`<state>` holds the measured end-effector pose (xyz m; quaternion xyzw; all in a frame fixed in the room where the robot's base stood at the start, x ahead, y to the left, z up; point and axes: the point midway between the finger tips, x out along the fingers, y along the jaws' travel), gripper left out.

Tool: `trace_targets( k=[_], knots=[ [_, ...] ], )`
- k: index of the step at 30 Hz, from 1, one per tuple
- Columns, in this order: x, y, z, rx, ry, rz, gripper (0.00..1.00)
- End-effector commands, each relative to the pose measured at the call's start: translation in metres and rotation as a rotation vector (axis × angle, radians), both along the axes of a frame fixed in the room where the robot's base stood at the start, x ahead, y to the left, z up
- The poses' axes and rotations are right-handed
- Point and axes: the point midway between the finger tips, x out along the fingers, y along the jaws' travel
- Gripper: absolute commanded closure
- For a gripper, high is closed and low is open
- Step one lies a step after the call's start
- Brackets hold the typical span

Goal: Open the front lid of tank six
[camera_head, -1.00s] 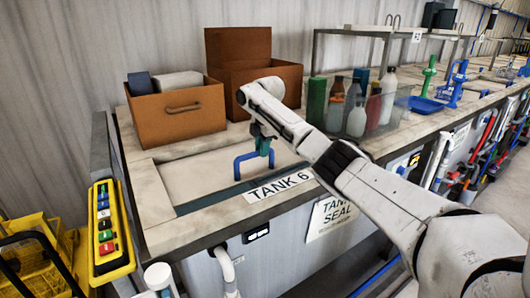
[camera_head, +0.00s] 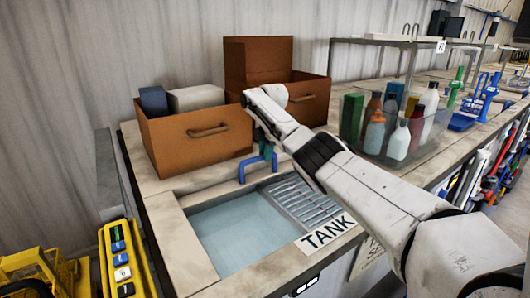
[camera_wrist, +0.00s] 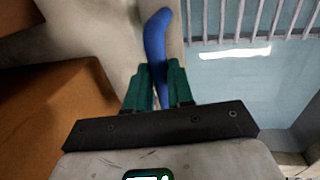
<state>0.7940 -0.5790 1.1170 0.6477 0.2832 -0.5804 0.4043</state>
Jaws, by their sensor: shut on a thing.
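The front lid of tank six (camera_head: 217,178) is a pale panel, seen as a narrow strip at the back of the opening, near the brown drawer box. Its blue handle (camera_head: 246,170) also shows in the wrist view (camera_wrist: 157,36). My gripper (camera_head: 267,150) is shut on this handle; its green fingers (camera_wrist: 159,88) lie on both sides of it. In front of the lid the tank is uncovered, with pale blue liquid (camera_head: 235,232) and a slatted metal grate (camera_head: 302,203) at its right. The label (camera_head: 327,233) reads "TANK"; my arm hides its number.
A brown box (camera_head: 190,145) holding dark and grey items stands close behind the lid. Another brown box (camera_head: 308,102) stands behind my wrist. A clear tray of bottles (camera_head: 372,142) stands right of my arm. A yellow button panel (camera_head: 124,262) is at lower left.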

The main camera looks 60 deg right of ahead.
Motion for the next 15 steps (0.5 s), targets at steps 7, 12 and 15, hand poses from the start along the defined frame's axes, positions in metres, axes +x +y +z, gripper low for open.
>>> trace_targets(
  k=[7,12,15],
  knots=[
    [0.0004,0.0,0.0006,-0.001,-0.002,0.0,1.0],
    [0.0003,-0.0001,0.0007,-0.001,-0.001,0.0,0.69],
    [0.0002,0.0,0.0004,0.0,-0.001,-0.001,0.6]
  ],
)
